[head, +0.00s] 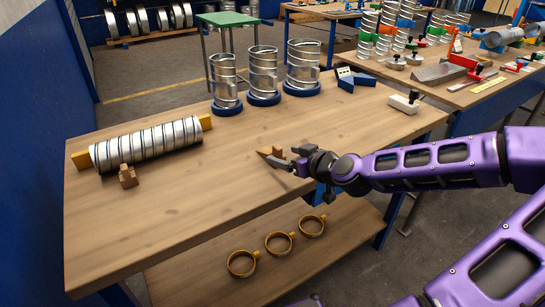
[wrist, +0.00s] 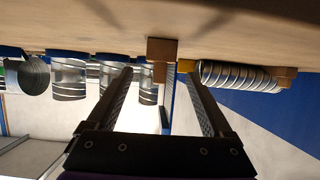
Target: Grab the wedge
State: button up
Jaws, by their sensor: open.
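A small brown wooden wedge (head: 265,151) sits on the bench top, just left of the tips of my gripper (head: 289,157) in the head view. The gripper is open and low over the bench, and its fingers partly hide the wedge. In the wrist view, which is upside down, the wedge (wrist: 162,49) is ahead of and between the spread fingertips of my gripper (wrist: 159,73). I cannot tell whether the fingers touch it. A second wooden block (head: 127,177) stands in front of the ribbed spiral duct (head: 148,145) at the left.
Several upright metal ducts on blue bases (head: 263,75) stand along the back of the bench (head: 190,215). Blue blocks (head: 356,80) and a white block with a black knob (head: 404,103) lie at the right. Yellow rings (head: 279,243) lie on the lower shelf. The bench's middle is clear.

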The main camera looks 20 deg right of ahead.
aim_at(272, 152)
jog(key=shift+b+x, duration=0.8)
jog(key=shift+x, duration=2.85)
jog(key=shift+c, duration=0.3)
jog(key=shift+s, duration=0.1)
grip_shut()
